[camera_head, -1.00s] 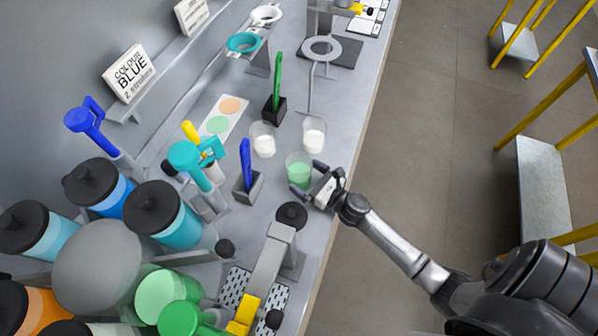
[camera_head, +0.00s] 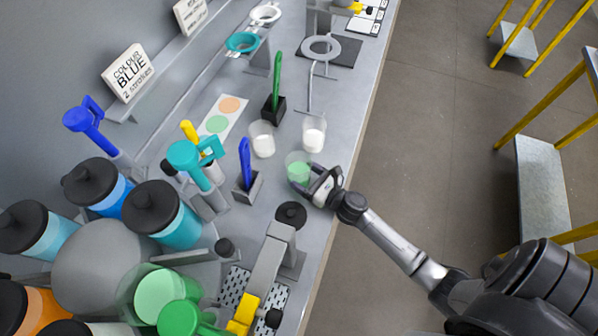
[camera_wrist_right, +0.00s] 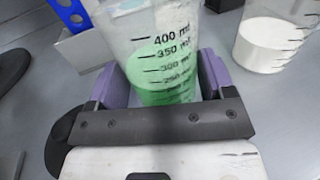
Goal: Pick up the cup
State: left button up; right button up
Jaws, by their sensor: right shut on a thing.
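A clear cup with green liquid (camera_head: 298,169) is near the right edge of the grey counter in the head view. In the right wrist view the cup (camera_wrist_right: 163,60) shows black volume marks, with green up to about the 350 ml mark. My right gripper (camera_head: 307,182) is shut on this cup, with its purple-padded fingers (camera_wrist_right: 160,85) on either side of it. Whether the cup's base touches the counter is hard to tell. Two other cups with white contents, one left (camera_head: 262,139) and one right (camera_head: 314,135), stand just behind it. My left gripper is not in view.
A blue stick in a grey holder (camera_head: 247,186) stands left of the cup, and a green stick in a black holder (camera_head: 276,104) stands farther back. A black round knob (camera_head: 291,214) is close in front. Large coloured drums (camera_head: 163,216) crowd the left. Open floor (camera_head: 430,120) lies to the right.

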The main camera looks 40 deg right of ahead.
aim_at(309, 172)
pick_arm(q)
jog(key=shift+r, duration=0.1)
pick_arm(e)
jog(key=shift+r, duration=0.15)
pick_arm(q)
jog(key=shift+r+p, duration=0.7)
jog(key=shift+p, duration=0.05)
pick_arm(e)
jog(key=shift+r, duration=1.9)
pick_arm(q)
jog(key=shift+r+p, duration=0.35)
pick_arm(e)
jog(key=s+d+r, duration=0.3)
jog(key=s+r, duration=0.3)
jog(key=s, duration=0.5)
jog(key=shift+d+r, duration=0.15)
jog(key=shift+r, duration=0.25)
